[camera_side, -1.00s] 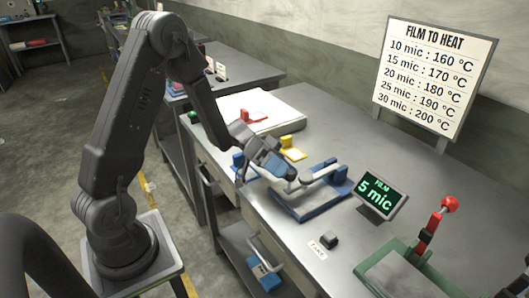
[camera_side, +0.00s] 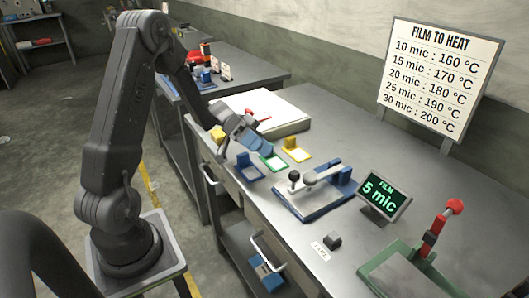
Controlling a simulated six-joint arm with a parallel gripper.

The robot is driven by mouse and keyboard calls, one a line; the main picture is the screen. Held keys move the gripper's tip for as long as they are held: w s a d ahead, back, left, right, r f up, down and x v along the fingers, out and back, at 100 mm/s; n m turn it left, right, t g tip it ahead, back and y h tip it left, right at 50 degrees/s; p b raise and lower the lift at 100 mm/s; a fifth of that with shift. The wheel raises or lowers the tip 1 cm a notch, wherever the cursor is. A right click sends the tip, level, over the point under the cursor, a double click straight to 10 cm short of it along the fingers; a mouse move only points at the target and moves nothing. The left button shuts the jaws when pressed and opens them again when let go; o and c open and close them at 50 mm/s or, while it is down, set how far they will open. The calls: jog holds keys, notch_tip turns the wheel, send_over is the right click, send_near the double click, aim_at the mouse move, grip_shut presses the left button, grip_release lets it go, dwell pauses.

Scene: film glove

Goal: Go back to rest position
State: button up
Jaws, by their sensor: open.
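My gripper (camera_side: 262,145) hangs above the far part of the metal table, its dark body and blue-grey fingers pointing down and to the right. It looks empty and is open. It is just above and behind a green-framed plate (camera_side: 274,163), and it partly hides the white slab behind it. My arm rises at the left and bends over toward the table. The blue press (camera_side: 318,205) with a grey lever stands to the right of my gripper, apart from it.
Blue (camera_side: 250,170) and yellow (camera_side: 297,155) holders flank the green plate. A white slab (camera_side: 285,117) lies behind. A heat chart (camera_side: 438,78) stands behind.

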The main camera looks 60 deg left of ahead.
jog(key=s+d+r+n+t+y, duration=0.1)
jog(key=s+d+r+n+y, duration=0.2)
jog(key=s+d+r+y, duration=0.2)
jog(key=s+d+r+n+t+y, duration=0.1)
jog(key=s+d+r+n+y, duration=0.3)
jog(key=s+y, duration=0.6)
jog(key=shift+s+d+r+t+y, duration=0.15)
jog(key=shift+d+r+t+y, duration=0.2)
jog(key=shift+d+r, duration=0.4)
jog(key=shift+c, duration=0.4)
